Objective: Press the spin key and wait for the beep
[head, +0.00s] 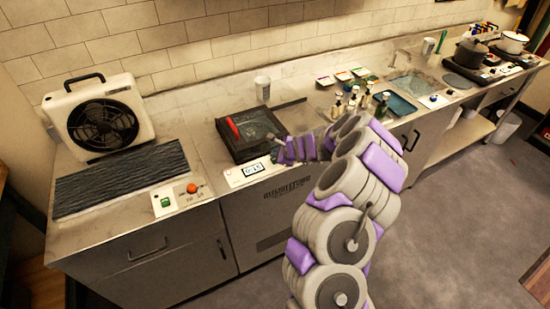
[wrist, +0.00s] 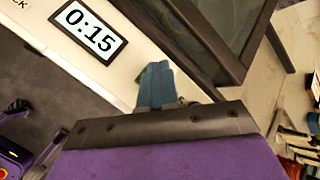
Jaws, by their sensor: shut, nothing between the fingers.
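A pale control strip runs along the front of a dark, square machine (head: 250,130) on the counter. Its display (head: 253,169) reads 0:15, and it shows large in the wrist view (wrist: 88,33). My gripper (head: 277,150) is at the right end of this strip, by the machine's front edge. In the wrist view its blue-grey fingers (wrist: 157,88) are together and empty, over the strip to the right of the display. A small green patch (wrist: 141,74) shows beside the fingertips, mostly hidden by them. I cannot read a spin label or tell whether the fingers touch a key.
A red handle (head: 233,128) lies on the machine's lid. A boxy fan (head: 103,118) and a dark ridged mat (head: 120,177) are at left, near a panel with an orange knob (head: 192,188). Several small bottles (head: 352,102) stand close behind my arm. A white cup (head: 262,88) stands behind the machine.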

